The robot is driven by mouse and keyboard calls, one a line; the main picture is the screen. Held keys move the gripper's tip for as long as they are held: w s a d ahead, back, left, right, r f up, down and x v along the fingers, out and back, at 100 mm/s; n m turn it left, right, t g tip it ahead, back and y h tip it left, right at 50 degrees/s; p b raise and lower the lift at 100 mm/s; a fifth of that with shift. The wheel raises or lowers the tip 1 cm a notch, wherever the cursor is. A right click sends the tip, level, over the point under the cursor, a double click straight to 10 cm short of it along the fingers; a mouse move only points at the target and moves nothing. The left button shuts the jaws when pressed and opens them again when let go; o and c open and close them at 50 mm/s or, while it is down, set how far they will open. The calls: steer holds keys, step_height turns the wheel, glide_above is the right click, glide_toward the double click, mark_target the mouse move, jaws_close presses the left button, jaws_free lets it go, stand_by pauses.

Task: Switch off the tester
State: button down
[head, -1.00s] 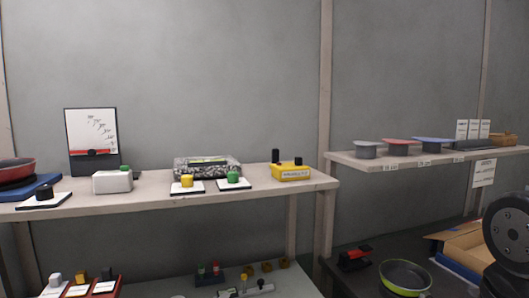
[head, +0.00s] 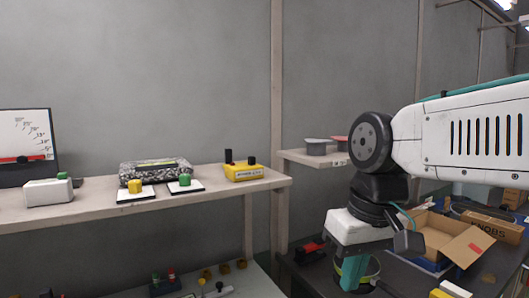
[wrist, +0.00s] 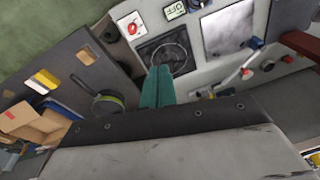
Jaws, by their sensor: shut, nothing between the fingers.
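My gripper (head: 355,272) shows teal fingers pointing down at the lower right of the head view. In the wrist view its fingers (wrist: 157,88) are together and empty, over the edge of a pale panel (wrist: 200,72). The panel carries a red knob on a white plate (wrist: 133,27), a small display (wrist: 175,10), a dark square with a ring (wrist: 167,55) and a light screen (wrist: 228,28). A lettered mark beside the display seems to read OFF. I cannot tell for sure which device is the tester.
A shelf (head: 220,193) holds a yellow box with black knobs (head: 243,174), a speckled case (head: 155,171), a white box (head: 48,191) and a dial board (head: 25,148). A green-rimmed pan (wrist: 108,103) and an open cardboard box (head: 440,238) are on the dark bench.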

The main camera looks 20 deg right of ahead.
mark_target(252, 160)
steer(key=w+d+r+n+y, duration=0.1)
steer(key=w+d+r+y, duration=0.1)
steer(key=w+r, duration=0.5)
steer(key=w+d+r+n+t+y, duration=0.1)
steer(key=w+r, duration=0.6)
steer(key=w, duration=0.9)
steer(key=w+d+r+n+t+y, duration=0.1)
steer(key=w+d+r+y, duration=0.1)
steer(key=w+d+r, duration=0.2)
steer(key=w+r, duration=0.3)
steer(key=w, duration=0.4)
steer(key=shift+w+y, duration=0.25)
steer(key=shift+y, duration=0.05)
steer(key=shift+f, duration=0.1)
steer(key=x, duration=1)
steer(key=shift+f, duration=0.1)
steer(key=a, duration=0.2)
steer(key=shift+s+a, duration=0.3)
steer(key=shift+s, duration=0.05)
steer(key=shift+a, duration=0.55)
